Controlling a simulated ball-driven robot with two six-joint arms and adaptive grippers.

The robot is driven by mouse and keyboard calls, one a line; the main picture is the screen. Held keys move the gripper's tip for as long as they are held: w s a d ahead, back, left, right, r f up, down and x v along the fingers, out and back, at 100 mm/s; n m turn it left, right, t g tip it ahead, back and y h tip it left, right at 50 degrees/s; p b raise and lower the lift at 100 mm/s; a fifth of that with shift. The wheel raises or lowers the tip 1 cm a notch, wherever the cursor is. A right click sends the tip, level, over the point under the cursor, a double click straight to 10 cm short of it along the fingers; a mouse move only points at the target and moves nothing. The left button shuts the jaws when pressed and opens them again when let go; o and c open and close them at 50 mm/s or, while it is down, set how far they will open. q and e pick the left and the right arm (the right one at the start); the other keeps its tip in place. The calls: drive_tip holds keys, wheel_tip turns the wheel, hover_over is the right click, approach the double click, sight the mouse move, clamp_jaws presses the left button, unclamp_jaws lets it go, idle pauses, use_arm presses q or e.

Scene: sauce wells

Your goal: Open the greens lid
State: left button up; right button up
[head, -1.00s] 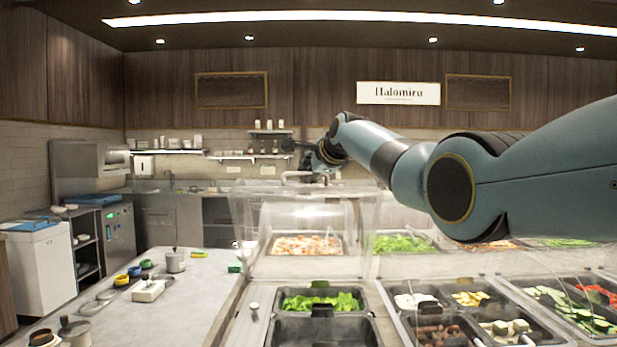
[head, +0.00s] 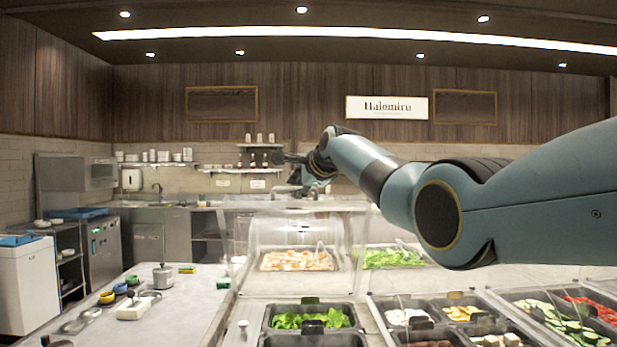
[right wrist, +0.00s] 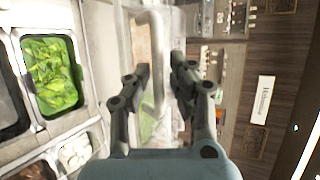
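Leafy greens (head: 311,317) lie uncovered in a black pan at the front centre; they also show at the left of the right wrist view (right wrist: 50,75). A clear cover (head: 262,232) stands behind them, over a tray of food; I cannot tell for sure that it is the greens lid. My right gripper (head: 303,178) is beyond the counter, high near the top of this cover. In the right wrist view its two fingers (right wrist: 160,68) are apart, with a pale bar handle (right wrist: 158,100) showing between or beyond them. Contact cannot be told.
Pans of vegetables (head: 463,313) fill the counter at the front right, under clear covers. More greens (head: 395,258) lie behind. A grey worktop (head: 175,310) at the left holds a metal pot (head: 163,277) and small items. Its right part is mostly clear.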

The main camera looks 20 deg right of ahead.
drive_tip(key=v, duration=1.1)
drive_tip(key=shift+s, duration=0.35)
